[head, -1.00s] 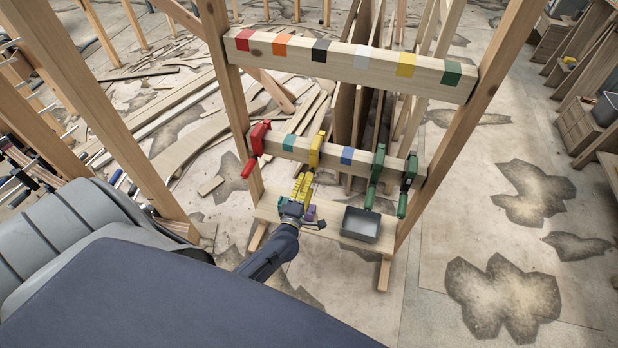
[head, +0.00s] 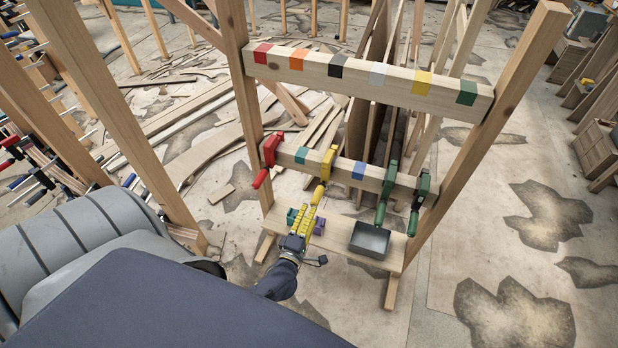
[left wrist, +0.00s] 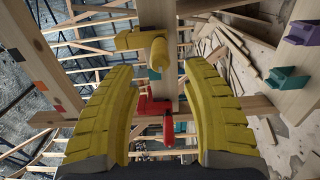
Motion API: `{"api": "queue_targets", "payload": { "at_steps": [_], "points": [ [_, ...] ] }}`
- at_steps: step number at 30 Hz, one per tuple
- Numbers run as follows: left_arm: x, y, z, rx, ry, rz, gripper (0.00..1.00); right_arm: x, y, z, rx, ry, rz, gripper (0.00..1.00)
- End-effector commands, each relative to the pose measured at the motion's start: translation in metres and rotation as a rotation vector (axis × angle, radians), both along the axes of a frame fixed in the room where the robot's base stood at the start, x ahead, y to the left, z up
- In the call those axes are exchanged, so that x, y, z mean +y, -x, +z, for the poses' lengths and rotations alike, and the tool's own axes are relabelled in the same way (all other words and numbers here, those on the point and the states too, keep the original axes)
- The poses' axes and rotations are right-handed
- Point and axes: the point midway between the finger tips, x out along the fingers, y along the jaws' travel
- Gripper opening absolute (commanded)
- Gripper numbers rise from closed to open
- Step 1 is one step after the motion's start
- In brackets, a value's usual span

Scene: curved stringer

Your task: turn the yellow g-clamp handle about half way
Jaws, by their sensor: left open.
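The yellow g-clamp (head: 328,163) hangs on the lower rail of the wooden rack, and its handle (head: 318,193) points down toward me. My left gripper (head: 311,212) has yellow ribbed fingers and is just below and in front of that handle. In the left wrist view the yellow clamp (left wrist: 130,40) and its round handle end (left wrist: 158,53) show ahead, between and just beyond the tips of the open fingers (left wrist: 160,72). Nothing is held between the fingers. In the head view the fingertips and handle nearly overlap, so contact is hard to tell. My right gripper is not in view.
A red clamp (head: 271,151) hangs left of the yellow one; it also shows in the left wrist view (left wrist: 154,108). Two green clamps (head: 386,190) hang to the right. A grey bin (head: 370,241) and small teal and purple pieces (head: 318,226) sit on the low shelf.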

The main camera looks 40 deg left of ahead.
Motion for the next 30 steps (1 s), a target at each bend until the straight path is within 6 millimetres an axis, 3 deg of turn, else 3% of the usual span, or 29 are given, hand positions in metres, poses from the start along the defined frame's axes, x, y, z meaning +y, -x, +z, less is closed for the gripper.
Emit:
{"api": "queue_targets", "payload": {
  "at_steps": [21, 30],
  "points": [
    [-0.013, 0.051, -0.001, 0.002, 0.001, -0.001, 0.48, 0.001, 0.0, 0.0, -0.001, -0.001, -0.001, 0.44],
    [-0.017, 0.063, 0.0, 0.0, 0.0, 0.0, 0.48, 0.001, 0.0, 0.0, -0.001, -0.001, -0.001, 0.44]
  ]
}}
